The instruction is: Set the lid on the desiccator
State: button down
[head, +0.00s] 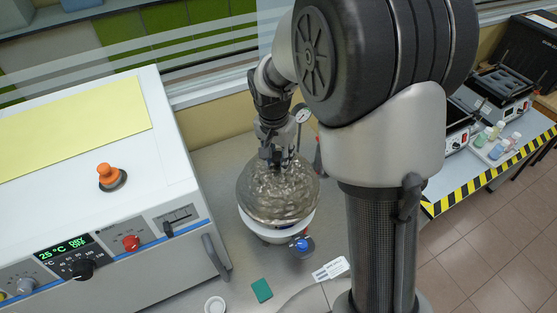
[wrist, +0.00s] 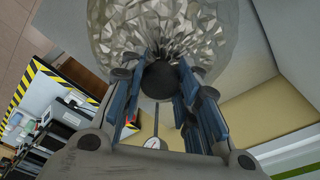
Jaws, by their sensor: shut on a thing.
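The desiccator lid (head: 277,190) is a clear, faceted-looking dome in the middle of the head view. My gripper (head: 278,155) is above it, shut on its top knob. In the wrist view the fingers sit on both sides of the dark round knob (wrist: 160,80), with the lid's dome (wrist: 160,28) beyond. The desiccator base (head: 262,232) is under the lid, showing a white rim and a blue-ended stopcock (head: 301,244) at its front. The lid looks roughly level and over the base. I cannot tell if its edge touches the rim.
A white oven (head: 160,200) with a green display stands at the left. A gauge (head: 303,115) is behind the lid. A green pad (head: 262,290), a white label card (head: 331,269) and a small white dish (head: 215,305) lie in front. Instruments and bottles stand at the right.

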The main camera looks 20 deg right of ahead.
jog(key=shift+w+a+f, duration=0.1)
jog(key=shift+a, duration=0.25)
jog(key=shift+d+f+b, duration=0.25)
jog(key=shift+f+b, duration=0.45)
jog(key=shift+f, duration=0.15)
jog(key=shift+a+f+b, duration=0.1)
jog(key=shift+f+b, duration=1.55)
jog(key=shift+f, duration=0.75)
jog(key=shift+f+b, duration=0.5)
jog(key=shift+f, duration=0.15)
jog(key=c, duration=1.1)
grip_release()
